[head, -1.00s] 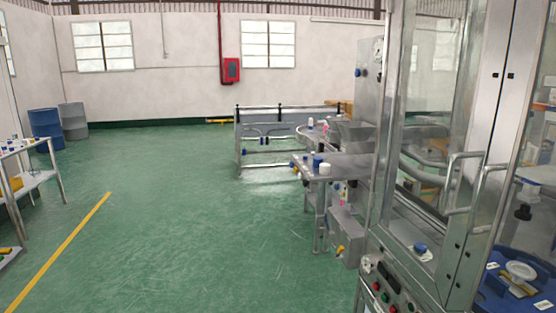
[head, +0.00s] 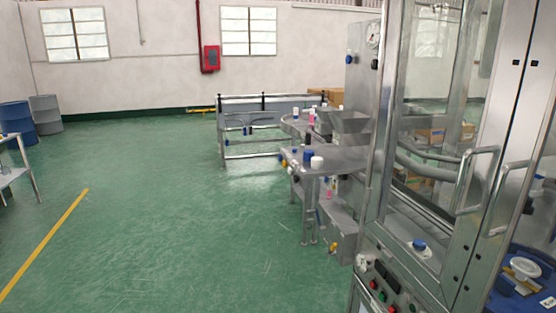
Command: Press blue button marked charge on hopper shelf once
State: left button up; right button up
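Several blue parts show in the head view, and none has lettering I can read. A round blue button-like part (head: 419,245) sits on a pale plate at the low ledge of the steel-framed glass cabinet (head: 381,150), at right. A small blue knob (head: 348,59) is on the steel column behind the cabinet. A steel hopper (head: 345,122) stands above a metal shelf (head: 343,160), which carries a blue cap-like piece (head: 308,156) and a white one (head: 317,163). I cannot tell which blue part is marked charge. Neither of my grippers is in view.
A control panel (head: 398,299) with red and green buttons is at the cabinet's lower front. Door handles (head: 471,178) stick out at right. A blue surface with a white round part (head: 524,268) is at lower right. Green floor (head: 150,230) is open at left and middle.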

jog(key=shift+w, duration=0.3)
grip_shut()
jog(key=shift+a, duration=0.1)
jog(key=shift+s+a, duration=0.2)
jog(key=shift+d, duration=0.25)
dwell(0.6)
